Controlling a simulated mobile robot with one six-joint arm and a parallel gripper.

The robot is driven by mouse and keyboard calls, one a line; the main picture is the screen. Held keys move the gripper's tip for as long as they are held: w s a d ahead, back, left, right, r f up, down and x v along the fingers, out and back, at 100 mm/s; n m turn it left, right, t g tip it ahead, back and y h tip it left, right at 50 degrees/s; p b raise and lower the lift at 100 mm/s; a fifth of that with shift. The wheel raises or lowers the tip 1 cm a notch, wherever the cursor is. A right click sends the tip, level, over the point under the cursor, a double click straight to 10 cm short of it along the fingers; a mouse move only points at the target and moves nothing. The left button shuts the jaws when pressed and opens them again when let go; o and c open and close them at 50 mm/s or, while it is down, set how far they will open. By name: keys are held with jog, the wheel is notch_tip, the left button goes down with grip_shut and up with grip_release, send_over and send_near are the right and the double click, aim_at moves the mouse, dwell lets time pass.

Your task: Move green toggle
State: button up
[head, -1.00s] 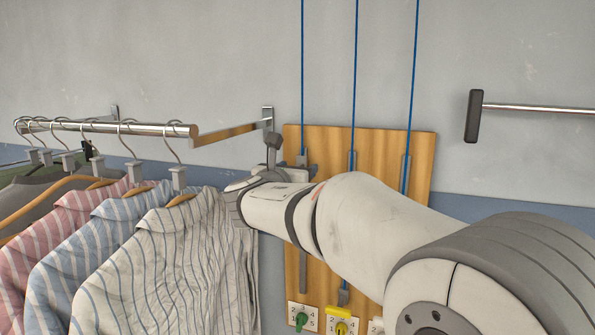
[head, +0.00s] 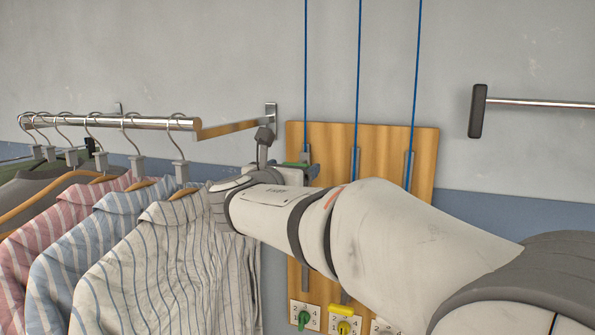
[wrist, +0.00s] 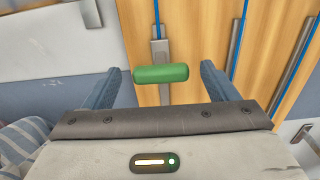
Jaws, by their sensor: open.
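The green toggle (wrist: 161,73) is a short rounded bar on a grey metal track with a blue cord above it. In the wrist view it lies crosswise between the two blue-grey fingers of my gripper (wrist: 162,80). The fingers are apart, with a gap on each side of the toggle. In the head view a bit of the green toggle (head: 294,164) shows near the top of the left track, beside my gripper (head: 308,172). My wrist hides part of that track.
The wooden board (head: 330,137) carries three corded tracks. A yellow toggle (head: 341,309) sits low on the middle one. Below are a green dial (head: 303,319) and a yellow dial (head: 343,327). Striped shirts (head: 165,260) hang close at left. A wall bar (head: 530,103) is at right.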

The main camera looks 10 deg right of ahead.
jog(key=shift+b+v, duration=0.35)
jog(key=shift+v, duration=1.35)
jog(key=shift+d, duration=0.1)
jog(key=s+d+f+m+g+y+b, duration=0.1)
jog(key=s+d+f+m+g, duration=0.35)
jog(key=d+f+m, duration=0.35)
jog(key=s+d+f+m+g+b, duration=0.2)
jog(key=s+d+f+m+g, duration=0.3)
jog(key=f, duration=0.5)
jog(key=s+a+f+m+g+y+b, duration=0.2)
jog(key=s+f+m+y, duration=0.5)
jog(key=s+f+m, duration=1)
jog(key=shift+s+a+m+g, duration=0.2)
jog(key=shift+s+m+g, duration=0.1)
jog(key=shift+g, duration=0.25)
jog(key=shift+c, duration=0.4)
